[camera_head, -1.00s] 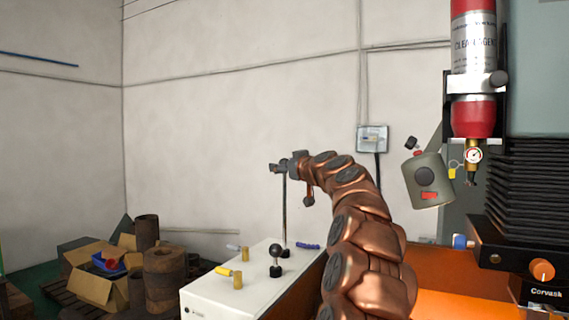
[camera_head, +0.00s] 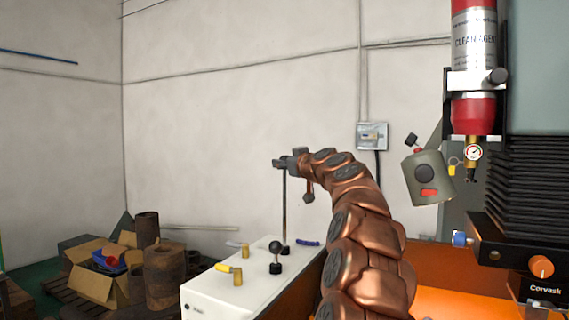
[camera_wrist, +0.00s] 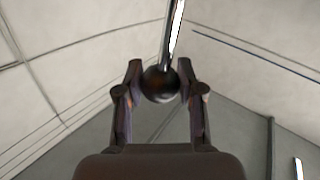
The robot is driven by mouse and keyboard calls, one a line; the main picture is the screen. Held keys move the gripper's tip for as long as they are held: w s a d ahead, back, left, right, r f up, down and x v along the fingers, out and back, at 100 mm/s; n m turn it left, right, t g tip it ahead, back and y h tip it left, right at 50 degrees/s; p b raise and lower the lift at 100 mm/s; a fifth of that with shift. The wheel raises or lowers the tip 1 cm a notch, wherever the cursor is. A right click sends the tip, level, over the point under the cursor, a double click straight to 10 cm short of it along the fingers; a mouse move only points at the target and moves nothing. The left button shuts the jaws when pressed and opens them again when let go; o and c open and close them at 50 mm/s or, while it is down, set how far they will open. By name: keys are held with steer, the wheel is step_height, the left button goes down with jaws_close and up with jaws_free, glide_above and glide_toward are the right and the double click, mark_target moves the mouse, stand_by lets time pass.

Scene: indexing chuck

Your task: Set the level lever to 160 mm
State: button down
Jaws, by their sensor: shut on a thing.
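A tall thin metal lever rod (camera_head: 284,206) stands nearly upright on the white cabinet (camera_head: 216,295), with a dark foot. In the wrist view, the bright rod (camera_wrist: 173,38) ends in a dark ball knob (camera_wrist: 160,84) between the two fingers. My gripper (camera_head: 281,163) is at the rod's top in the head view, and in the wrist view my gripper (camera_wrist: 160,80) is shut on the knob. The fingers' exact contact is hard to see. No millimetre scale or reading is legible.
A short lever with a black ball (camera_head: 275,247) and yellow-handled brass valves (camera_head: 237,275) stand on the cabinet, with a blue handle (camera_head: 308,243) behind. An orange machine stands at right, below a grey canister (camera_head: 427,178) and a red cylinder (camera_head: 473,110). Cardboard boxes (camera_head: 95,283) lie at left.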

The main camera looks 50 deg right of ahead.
steer(key=shift+f, duration=0.1)
step_height(320, 180, down, 4)
steer(key=b, duration=0.5)
stand_by(0.4)
steer(key=c, duration=0.7)
jaws_free()
steer(key=shift+s, duration=0.1)
steer(key=shift+v, duration=5.95)
